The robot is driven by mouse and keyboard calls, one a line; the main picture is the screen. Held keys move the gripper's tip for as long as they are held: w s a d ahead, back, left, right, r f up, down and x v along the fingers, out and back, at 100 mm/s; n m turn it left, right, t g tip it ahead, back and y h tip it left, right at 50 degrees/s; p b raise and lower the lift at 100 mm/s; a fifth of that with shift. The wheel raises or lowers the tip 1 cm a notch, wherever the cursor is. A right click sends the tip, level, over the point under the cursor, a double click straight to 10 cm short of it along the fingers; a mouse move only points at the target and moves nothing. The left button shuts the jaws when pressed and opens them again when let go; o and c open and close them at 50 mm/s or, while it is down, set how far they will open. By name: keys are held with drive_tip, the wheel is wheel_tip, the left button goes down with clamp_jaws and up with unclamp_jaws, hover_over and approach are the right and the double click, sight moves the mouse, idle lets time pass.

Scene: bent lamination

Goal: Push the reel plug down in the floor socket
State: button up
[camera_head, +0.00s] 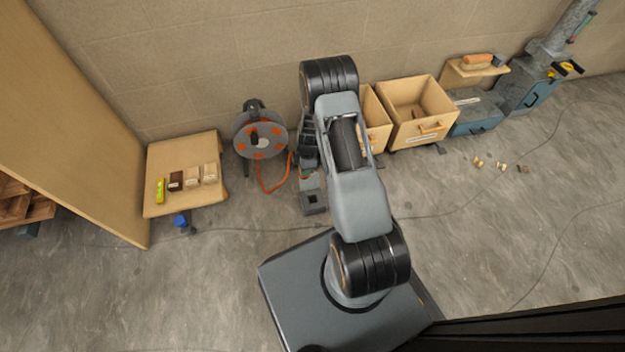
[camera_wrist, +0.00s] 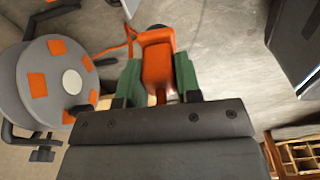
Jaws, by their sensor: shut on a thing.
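The orange-red reel plug (camera_wrist: 157,65) is between the green fingers of my gripper (camera_wrist: 158,78) in the wrist view, and the gripper is shut on it. In the head view my gripper (camera_head: 305,174) is low, mostly hidden by my arm, at the far end of a grey floor box that looks like the socket (camera_head: 314,200). Its near end shows a dark square opening. The plug's lower end is hidden, so I cannot tell how far it sits in the socket. The cable reel (camera_head: 260,140), grey with orange patches, stands left of the gripper; it also shows in the wrist view (camera_wrist: 50,82).
An orange cable (camera_head: 272,188) loops on the floor between reel and gripper. A low wooden table (camera_head: 182,205) with small blocks stands left. Wooden bins (camera_head: 418,100) stand right along the wall. Small pieces (camera_head: 500,166) lie on the right floor. Open floor lies in front.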

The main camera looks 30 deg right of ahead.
wheel_tip(320, 180, down, 13)
drive_tip(key=s+d+n+b, duration=0.2)
drive_tip(key=n, duration=0.4)
drive_tip(key=shift+s+d+g+b, duration=0.15)
drive_tip(key=shift+s+g+b, duration=0.05)
drive_tip(key=shift+g+b, duration=0.1)
drive_tip(key=shift+r, duration=0.15)
drive_tip(key=shift+b, duration=0.5)
idle(0.7)
idle(0.3)
wheel_tip(320, 180, down, 3)
drive_tip(key=shift+r+b, duration=0.1)
drive_tip(key=shift+b, duration=1.15)
drive_tip(key=shift+f, duration=0.2)
drive_tip(key=shift+f, duration=0.5)
